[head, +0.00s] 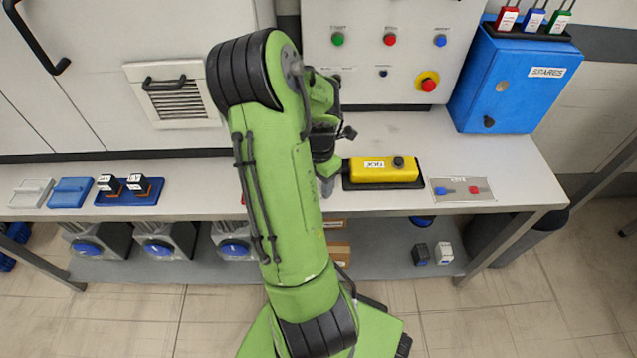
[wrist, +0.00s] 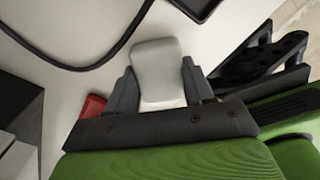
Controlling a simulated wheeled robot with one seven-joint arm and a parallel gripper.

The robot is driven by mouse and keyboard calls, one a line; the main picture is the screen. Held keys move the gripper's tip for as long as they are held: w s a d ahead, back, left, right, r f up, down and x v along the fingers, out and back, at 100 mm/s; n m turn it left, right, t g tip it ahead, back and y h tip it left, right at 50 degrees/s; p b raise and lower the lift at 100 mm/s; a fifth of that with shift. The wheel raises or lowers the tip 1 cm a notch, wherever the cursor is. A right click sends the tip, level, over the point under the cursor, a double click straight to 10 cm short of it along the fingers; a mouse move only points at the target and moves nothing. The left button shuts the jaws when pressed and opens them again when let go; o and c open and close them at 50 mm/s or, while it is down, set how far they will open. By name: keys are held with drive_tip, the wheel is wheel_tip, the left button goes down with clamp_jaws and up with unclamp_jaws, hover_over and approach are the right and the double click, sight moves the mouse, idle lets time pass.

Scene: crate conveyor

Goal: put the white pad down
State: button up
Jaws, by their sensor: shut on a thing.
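The white pad (wrist: 155,62) shows in the wrist view as a pale block with rounded corners. My gripper (wrist: 158,82) is shut on it, with one dark finger on each side. In the head view my green arm reaches over the bench (head: 400,130) and hides most of the gripper and the pad.
A blue cabinet (head: 510,85) and control panel stand behind. A red object (wrist: 92,106) and black cable (wrist: 98,62) lie near the pad. Bench left of my arm is partly clear.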

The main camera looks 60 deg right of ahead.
drive_tip(key=shift+f, duration=0.1)
drive_tip(key=o, duration=0.5)
drive_tip(key=shift+f, duration=0.1)
drive_tip(key=o, duration=0.4)
